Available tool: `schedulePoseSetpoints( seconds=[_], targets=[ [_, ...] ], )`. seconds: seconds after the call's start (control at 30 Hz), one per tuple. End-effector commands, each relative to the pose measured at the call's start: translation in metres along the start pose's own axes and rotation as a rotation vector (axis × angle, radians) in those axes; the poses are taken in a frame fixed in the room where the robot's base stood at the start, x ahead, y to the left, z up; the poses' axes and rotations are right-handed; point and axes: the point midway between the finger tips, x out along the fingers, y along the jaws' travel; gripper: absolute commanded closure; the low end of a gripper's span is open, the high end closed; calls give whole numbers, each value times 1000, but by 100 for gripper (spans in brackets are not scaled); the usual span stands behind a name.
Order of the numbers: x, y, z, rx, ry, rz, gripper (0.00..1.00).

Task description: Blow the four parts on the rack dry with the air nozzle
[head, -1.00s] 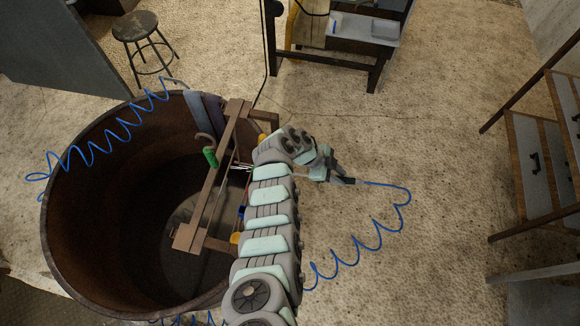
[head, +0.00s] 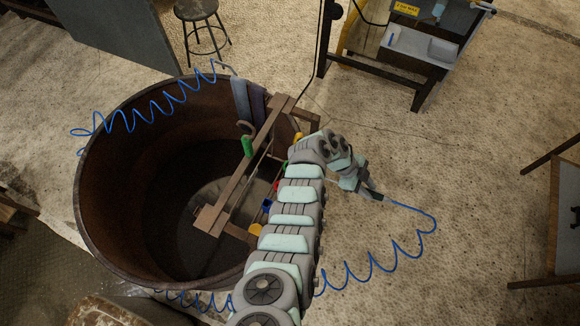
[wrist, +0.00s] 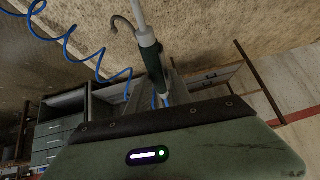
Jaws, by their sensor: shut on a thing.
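My gripper (head: 368,189) is shut on the air nozzle (wrist: 150,62), off to the right of the tub in the head view. The nozzle is a pale tube with a dark green body, and a blue coiled hose (head: 372,268) trails from it. The wooden rack (head: 245,165) lies across the tub's right side. Small coloured parts show at it: green (head: 247,146), red (head: 277,184), blue (head: 266,205) and yellow (head: 255,230). Another yellow piece (head: 298,137) shows near the rack's far end. My arm partly hides the rack's right side.
A large rusty tub (head: 110,235) stands under the rack. Another blue coil (head: 150,112) runs along its far rim. A stool (head: 200,12) and a workbench with a tray (head: 418,45) stand behind. Wooden furniture (head: 562,215) is at the right.

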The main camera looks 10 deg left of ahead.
Motion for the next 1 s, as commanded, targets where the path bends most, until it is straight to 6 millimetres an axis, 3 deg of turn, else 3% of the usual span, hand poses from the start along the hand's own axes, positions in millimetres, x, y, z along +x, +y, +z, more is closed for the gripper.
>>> schedulePoseSetpoints(
  seconds=[0.13,1.0],
  targets=[
    [0,0,-1,0,1,0,98],
    [-2,-2,-78,1,1,0,98]
  ],
)
